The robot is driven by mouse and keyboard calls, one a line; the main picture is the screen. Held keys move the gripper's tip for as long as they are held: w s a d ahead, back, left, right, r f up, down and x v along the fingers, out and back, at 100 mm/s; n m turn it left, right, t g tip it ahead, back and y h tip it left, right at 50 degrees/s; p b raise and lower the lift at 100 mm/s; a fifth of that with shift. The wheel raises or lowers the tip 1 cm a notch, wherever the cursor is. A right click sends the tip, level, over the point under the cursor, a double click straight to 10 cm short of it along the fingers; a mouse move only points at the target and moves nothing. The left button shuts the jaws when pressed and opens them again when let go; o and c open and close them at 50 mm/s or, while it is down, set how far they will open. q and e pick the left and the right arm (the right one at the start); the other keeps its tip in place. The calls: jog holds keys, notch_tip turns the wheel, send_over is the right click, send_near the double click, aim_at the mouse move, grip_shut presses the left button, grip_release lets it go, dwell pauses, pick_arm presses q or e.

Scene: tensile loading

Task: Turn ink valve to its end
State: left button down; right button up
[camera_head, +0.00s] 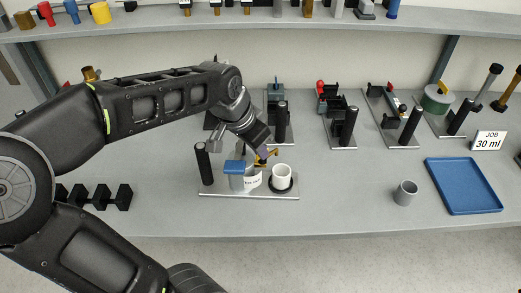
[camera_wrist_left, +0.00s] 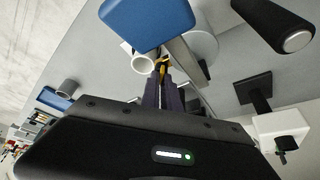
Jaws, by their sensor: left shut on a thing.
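The ink station stands on a grey base plate (camera_head: 225,193) near the bench's front edge. It has a blue-capped block (camera_head: 234,167), a white labelled body (camera_head: 252,181) and a small yellow valve handle (camera_head: 272,153). A white cup (camera_head: 281,173) stands upright at its right in a black ring. My left gripper (camera_head: 263,157) reaches down over the station and is shut on the yellow valve handle. In the left wrist view the handle (camera_wrist_left: 161,66) shows at the fingertips (camera_wrist_left: 163,82), with the cup (camera_wrist_left: 143,64) just beside it. The valve's exact angle is hard to tell. My right gripper is out of view.
A black post (camera_head: 203,163) stands at the plate's left end. Several fixtures with black posts line the back. A grey cup (camera_head: 405,192), a blue tray (camera_head: 463,185) and a "JOB 30 ml" sign (camera_head: 488,140) are at the right. The front middle bench is clear.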

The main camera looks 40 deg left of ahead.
pick_arm(q)
jog(key=m+b, duration=0.1)
jog(key=m, duration=0.1)
jog(key=m+h+b, duration=0.1)
jog(key=m+b, duration=0.1)
jog(key=m, duration=0.1)
jog(key=shift+w+a+f+m+g+h, duration=0.15)
jog(key=shift+a+m+g+h, duration=0.15)
jog(key=shift+g+h, duration=0.1)
jog(key=shift+w+m+g+h+b, duration=0.1)
jog(key=shift+m+g+h+b, duration=0.4)
jog(key=shift+m+b, duration=0.75)
jog(key=shift+m+p, duration=0.35)
jog(key=shift+m, duration=0.1)
jog(key=shift+r, duration=0.2)
jog(key=c, duration=1.6)
grip_release()
